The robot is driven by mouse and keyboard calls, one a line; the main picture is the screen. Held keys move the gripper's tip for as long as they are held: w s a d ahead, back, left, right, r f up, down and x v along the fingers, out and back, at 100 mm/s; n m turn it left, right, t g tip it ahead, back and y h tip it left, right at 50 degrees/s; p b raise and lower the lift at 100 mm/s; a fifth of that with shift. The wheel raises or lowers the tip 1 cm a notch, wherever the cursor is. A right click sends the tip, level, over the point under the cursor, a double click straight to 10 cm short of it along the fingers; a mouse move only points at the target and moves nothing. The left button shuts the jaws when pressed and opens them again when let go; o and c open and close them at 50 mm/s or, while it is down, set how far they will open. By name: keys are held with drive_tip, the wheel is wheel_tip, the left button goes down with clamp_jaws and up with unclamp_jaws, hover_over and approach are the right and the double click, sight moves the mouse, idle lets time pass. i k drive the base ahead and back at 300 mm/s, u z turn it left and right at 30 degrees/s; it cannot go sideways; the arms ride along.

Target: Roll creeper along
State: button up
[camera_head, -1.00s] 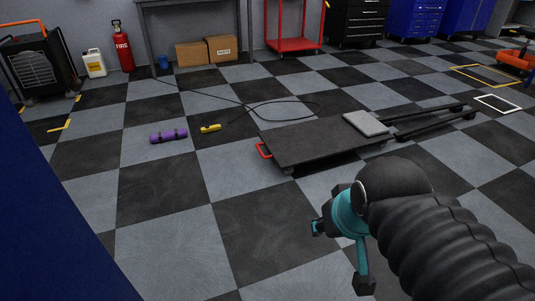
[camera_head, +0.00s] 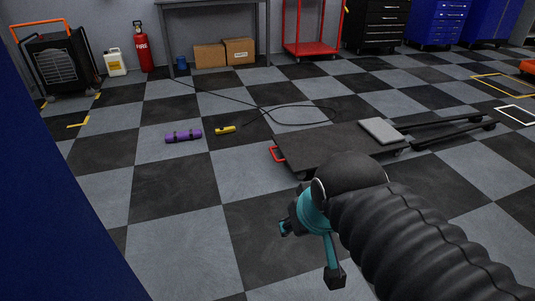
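The creeper (camera_head: 318,145) is a low, flat black board on the checkered floor, right of the picture's middle. A red handle (camera_head: 276,154) sticks out at its left end. A grey pad (camera_head: 380,131) lies at its far right end, and dark rails (camera_head: 455,130) reach out beyond it. My gripper (camera_head: 308,255), teal and black, is in front of the creeper on the near side, apart from the handle. Its two fingers stand spread with nothing between them. My black sleeved arm hides part of the creeper's near edge.
A purple roll (camera_head: 183,136) and a yellow tool (camera_head: 225,130) with a black cable (camera_head: 290,108) lie left of the creeper. A blue surface (camera_head: 50,210) fills the left edge. Boxes (camera_head: 225,53), a red cart (camera_head: 313,45) and cabinets line the back. The near left floor is clear.

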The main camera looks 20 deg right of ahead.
sight(303, 150)
drive_tip(key=i, duration=2.25)
drive_tip(key=z, duration=3.3)
drive_tip(key=k, duration=1.4)
drive_tip(key=u, duration=2.15)
